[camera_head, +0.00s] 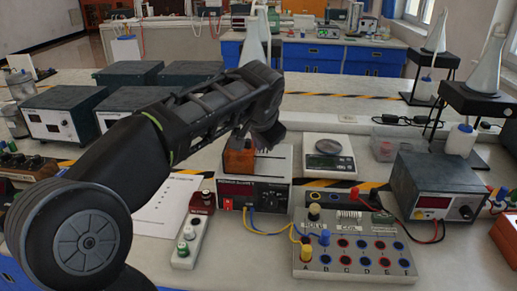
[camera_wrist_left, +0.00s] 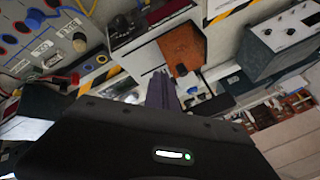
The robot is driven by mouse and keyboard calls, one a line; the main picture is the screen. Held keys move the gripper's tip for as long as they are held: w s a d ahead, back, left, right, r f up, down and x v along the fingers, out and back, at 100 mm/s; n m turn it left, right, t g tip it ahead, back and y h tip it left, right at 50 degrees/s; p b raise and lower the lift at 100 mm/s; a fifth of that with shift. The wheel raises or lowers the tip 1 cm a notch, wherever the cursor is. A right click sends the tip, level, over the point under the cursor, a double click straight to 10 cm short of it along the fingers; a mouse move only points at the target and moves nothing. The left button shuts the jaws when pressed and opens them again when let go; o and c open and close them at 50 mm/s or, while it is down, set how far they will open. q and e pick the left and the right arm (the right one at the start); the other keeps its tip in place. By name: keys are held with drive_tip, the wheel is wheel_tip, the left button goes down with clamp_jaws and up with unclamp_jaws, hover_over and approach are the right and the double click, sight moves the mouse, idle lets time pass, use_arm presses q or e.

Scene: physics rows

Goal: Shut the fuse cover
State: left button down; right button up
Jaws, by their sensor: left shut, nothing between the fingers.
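The fuse cover appears to be the orange-brown piece (camera_head: 238,161) standing up on top of a box with a black front panel (camera_head: 262,196). In the left wrist view the same orange-brown piece (camera_wrist_left: 183,46) stands out from the box, so it looks open. My left gripper (camera_head: 268,137) hangs above and just behind the box, right of the cover in the head view. Its fingers (camera_wrist_left: 162,88) are together and empty, close to the cover; I cannot tell if they touch it. My forearm hides part of the area behind. My right gripper is not in view.
A terminal board (camera_head: 353,246) with blue and yellow leads stands in front of the box. A scale (camera_head: 329,158) and a meter box (camera_head: 437,185) are to the right. A small switch strip (camera_head: 190,240) and a paper sheet (camera_head: 160,215) lie left.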

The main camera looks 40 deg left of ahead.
use_arm(q)
drive_tip(key=v, duration=0.5)
drive_tip(key=shift+d+r, duration=0.2)
